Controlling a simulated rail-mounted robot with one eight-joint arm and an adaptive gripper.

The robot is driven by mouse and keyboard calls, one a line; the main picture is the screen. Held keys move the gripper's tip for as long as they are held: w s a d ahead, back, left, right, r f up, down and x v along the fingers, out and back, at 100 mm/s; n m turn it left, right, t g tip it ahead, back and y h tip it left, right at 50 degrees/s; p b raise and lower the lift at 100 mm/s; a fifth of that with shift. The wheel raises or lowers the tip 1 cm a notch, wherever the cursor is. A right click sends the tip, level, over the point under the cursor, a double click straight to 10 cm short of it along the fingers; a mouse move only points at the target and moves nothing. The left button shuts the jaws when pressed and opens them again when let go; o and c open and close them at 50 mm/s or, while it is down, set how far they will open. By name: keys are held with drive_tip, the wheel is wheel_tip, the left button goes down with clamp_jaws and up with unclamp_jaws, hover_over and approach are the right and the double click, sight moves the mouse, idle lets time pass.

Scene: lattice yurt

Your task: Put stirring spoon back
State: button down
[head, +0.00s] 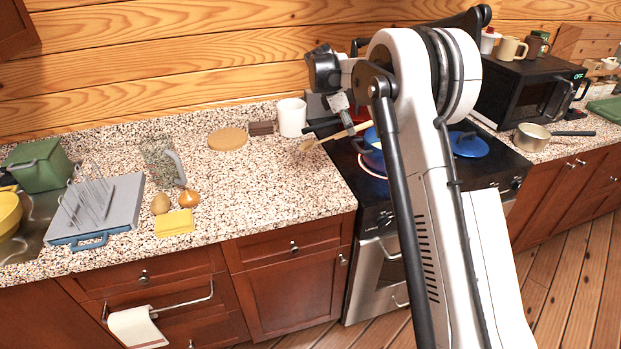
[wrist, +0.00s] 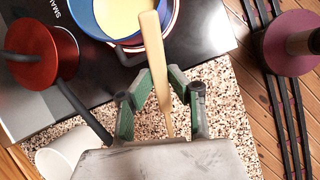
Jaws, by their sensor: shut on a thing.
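The wooden stirring spoon (head: 330,137) is in my gripper (head: 350,128), held in the air near the left edge of the stove. In the wrist view the spoon (wrist: 155,70) runs between the green-padded fingers of my gripper (wrist: 161,92). One end reaches over the blue pot (wrist: 105,12), which holds a pale yellow liquid; the other points over the counter. In the head view the blue pot (head: 371,160) is partly hidden by my arm.
A red pot (wrist: 45,52) stands on the stove beside the blue pot. A round wooden board (head: 228,139) and a dark block (head: 261,128) lie near the white container. The counter front between them is clear.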

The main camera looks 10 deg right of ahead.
drive_tip(key=s+a+f+n+y, duration=0.2)
drive_tip(key=a+y, duration=0.1)
drive_tip(key=a, duration=0.6)
drive_tip(key=s+a+f+n+y, duration=0.1)
drive_tip(key=s+a+f+y, duration=0.15)
drive_tip(key=a, duration=0.65)
drive_tip(key=p, duration=0.3)
hover_over(323, 175)
drive_tip(key=shift+h, duration=0.25)
wheel_tip(323, 175, down, 7)
drive_tip(key=shift+f, duration=0.1)
drive_tip(key=shift+f+p, duration=0.4)
drive_tip(key=shift+f, duration=1.6)
drive_tip(key=shift+f+b, duration=0.4)
drive_tip(key=shift+b, duration=0.1)
drive_tip(key=c, duration=2.1)
unclamp_jaws()
drive_tip(key=o, duration=0.5)
drive_tip(key=shift+c, duration=0.2)
